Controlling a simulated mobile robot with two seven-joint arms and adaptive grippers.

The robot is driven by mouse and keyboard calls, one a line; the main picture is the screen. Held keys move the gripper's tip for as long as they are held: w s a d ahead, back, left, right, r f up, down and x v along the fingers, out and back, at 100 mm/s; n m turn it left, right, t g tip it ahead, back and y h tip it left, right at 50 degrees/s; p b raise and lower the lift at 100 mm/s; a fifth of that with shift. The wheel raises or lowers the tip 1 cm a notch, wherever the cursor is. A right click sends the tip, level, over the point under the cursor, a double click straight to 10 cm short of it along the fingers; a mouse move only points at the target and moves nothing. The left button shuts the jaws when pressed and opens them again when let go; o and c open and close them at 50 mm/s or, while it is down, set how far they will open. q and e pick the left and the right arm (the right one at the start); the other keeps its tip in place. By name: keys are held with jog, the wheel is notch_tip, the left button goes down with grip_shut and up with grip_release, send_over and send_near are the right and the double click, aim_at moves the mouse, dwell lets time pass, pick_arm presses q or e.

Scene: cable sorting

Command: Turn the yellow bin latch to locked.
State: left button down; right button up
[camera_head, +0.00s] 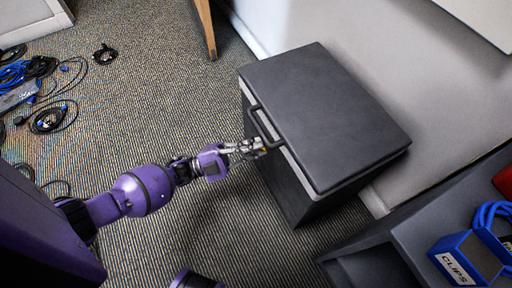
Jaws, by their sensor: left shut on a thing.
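A dark grey bin (325,115) with a flat closed lid and a handle on its front edge stands on the carpet against the wall. The yellow latch (263,149) shows as a small bit of yellow at the bin's front, just below the handle. My left gripper (256,147) is at the latch and shut on it. The fingers cover most of the latch, so I cannot tell which way it is turned. My right gripper is not in view; only a small purple piece of my own body shows at the bottom edge.
Blue and black cables (48,118) lie on the carpet at the far left. A wooden leg (207,30) stands at the top. A dark shelf unit (395,255) with a blue box labelled CLIPS (467,262) is at lower right. The carpet before the bin is clear.

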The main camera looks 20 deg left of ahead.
pick_arm(q)
jog(key=shift+a+r+m+g+y+p, duration=0.1)
jog(key=shift+m+g+y+p, duration=0.3)
jog(key=shift+m, duration=1.25)
jog(key=shift+d+m+g+y+p, duration=0.15)
jog(key=shift+m+g+p, duration=0.45)
jog(key=shift+m, duration=1.1)
jog(key=shift+a+r+m+g+y+p, duration=0.2)
jog(key=shift+m+g, duration=0.5)
jog(key=shift+m, duration=0.95)
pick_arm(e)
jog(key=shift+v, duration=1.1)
pick_arm(q)
jog(key=shift+f, duration=0.2)
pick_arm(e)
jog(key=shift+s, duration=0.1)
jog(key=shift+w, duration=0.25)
pick_arm(q)
jog(key=c, duration=1.8)
grip_release()
jog(key=shift+o, duration=0.2)
jog(key=v, duration=1.2)
jog(key=shift+r, duration=0.15)
